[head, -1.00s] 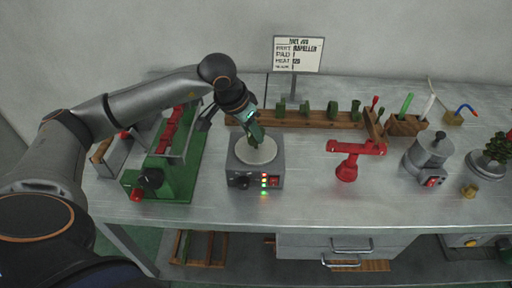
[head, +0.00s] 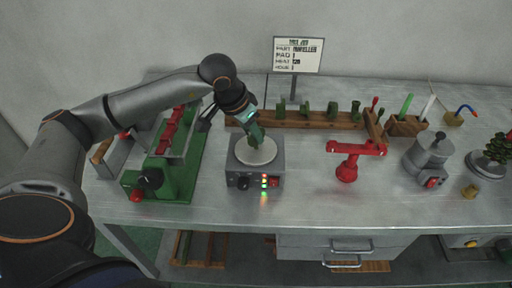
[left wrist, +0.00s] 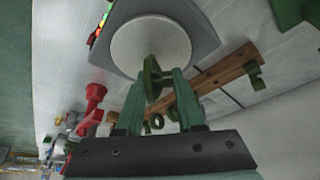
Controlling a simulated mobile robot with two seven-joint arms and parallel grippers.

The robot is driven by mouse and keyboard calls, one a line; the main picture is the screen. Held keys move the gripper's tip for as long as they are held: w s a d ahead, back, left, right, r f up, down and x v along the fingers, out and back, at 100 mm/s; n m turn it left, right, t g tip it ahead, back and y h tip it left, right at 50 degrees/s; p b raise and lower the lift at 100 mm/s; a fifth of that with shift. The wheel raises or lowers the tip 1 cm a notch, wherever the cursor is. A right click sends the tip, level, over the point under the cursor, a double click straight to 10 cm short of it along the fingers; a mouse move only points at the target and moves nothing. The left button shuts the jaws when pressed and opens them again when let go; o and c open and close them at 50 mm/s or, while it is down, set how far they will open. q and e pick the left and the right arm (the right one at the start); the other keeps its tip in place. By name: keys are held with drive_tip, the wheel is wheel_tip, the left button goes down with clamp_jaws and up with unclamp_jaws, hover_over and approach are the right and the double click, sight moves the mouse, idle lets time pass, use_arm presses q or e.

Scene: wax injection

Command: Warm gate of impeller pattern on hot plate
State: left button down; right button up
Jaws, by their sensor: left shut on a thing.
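The hot plate (head: 242,172) is a grey box with a pale round disc on top, a black knob and lit red and green lights. My left gripper (head: 255,133) is over the disc, pointing down. In the left wrist view my left gripper (left wrist: 160,82) is shut on a green impeller pattern (left wrist: 151,75). The pattern's end is at the edge of the pale disc (left wrist: 150,44) in that view; I cannot tell whether it touches. In the head view the pattern is mostly hidden by the gripper. My right gripper is not in view.
A wooden rack (head: 290,118) with several green patterns stands behind the hot plate. A green machine (head: 170,175) is left. A red stand (head: 347,168) and a grey pot (head: 428,155) are right. The front bench is clear.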

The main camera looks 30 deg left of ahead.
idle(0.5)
use_arm(q)
drive_tip(key=shift+r+p, duration=1.85)
drive_tip(key=shift+r, duration=1.2)
drive_tip(key=shift+f, duration=0.1)
